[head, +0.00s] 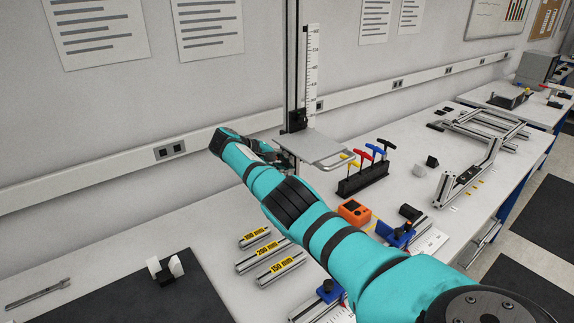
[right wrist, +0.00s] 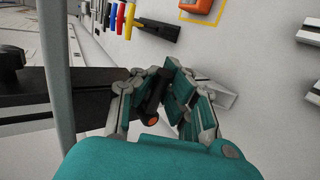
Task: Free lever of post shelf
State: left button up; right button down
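The post (head: 292,60) stands against the wall behind the table, with a white scale (head: 312,60) beside it. The post shelf (head: 312,143) is a flat grey plate with a looped handle at its front right, held partway up the post. The lever (right wrist: 155,100) is black with an orange end and shows in the right wrist view; in the head view I cannot make it out. My right gripper (right wrist: 162,80) has its fingers drawn together on both sides of the lever, appearing shut on it. In the head view, my right gripper (head: 268,152) is beside the shelf's left edge, partly hidden. My left gripper is not in view.
A black holder (head: 362,180) with coloured T-handle keys stands right of the shelf. An orange device (head: 354,211) and labelled profiles (head: 262,254) lie nearer. A dark mat (head: 165,295) is at front left. An aluminium frame (head: 480,130) stands farther right.

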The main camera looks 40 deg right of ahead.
jog(key=shift+w+a+r, duration=0.1)
jog(key=shift+w+r, duration=0.1)
jog(key=shift+r, duration=0.05)
jog(key=c, duration=1.4)
grip_release()
jog(key=shift+a, duration=0.2)
jog(key=shift+o, duration=0.4)
jog(key=shift+d+f, duration=0.1)
jog(key=shift+d, duration=0.05)
jog(key=v, duration=1.2)
